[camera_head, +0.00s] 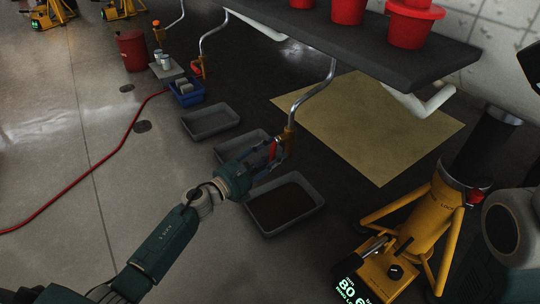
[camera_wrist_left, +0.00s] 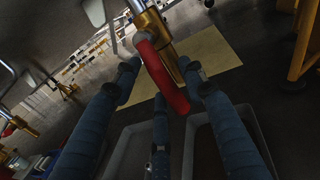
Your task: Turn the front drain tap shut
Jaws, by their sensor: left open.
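The front drain tap (camera_head: 289,137) is brass and hangs at the lower end of a bent metal pipe. Its red lever handle (camera_head: 273,150) points downward, beside the brass body. In the left wrist view the red lever (camera_wrist_left: 163,78) crosses in front of the brass tap (camera_wrist_left: 152,24) and lies between my fingertips. My left gripper (camera_head: 268,154) is open around the lever, its fingers spread on both sides; I cannot tell whether any finger touches it. In the left wrist view its blue fingers (camera_wrist_left: 158,78) partly hide the trays below. My right gripper is out of view.
A grey tray (camera_head: 318,203) with dark contents lies below the tap; more trays (camera_head: 210,121) stand behind it. A dark shelf (camera_head: 350,35) with red buckets overhangs. A yellow jack (camera_head: 425,235) stands at right. A red hose (camera_head: 85,180) crosses the floor at left.

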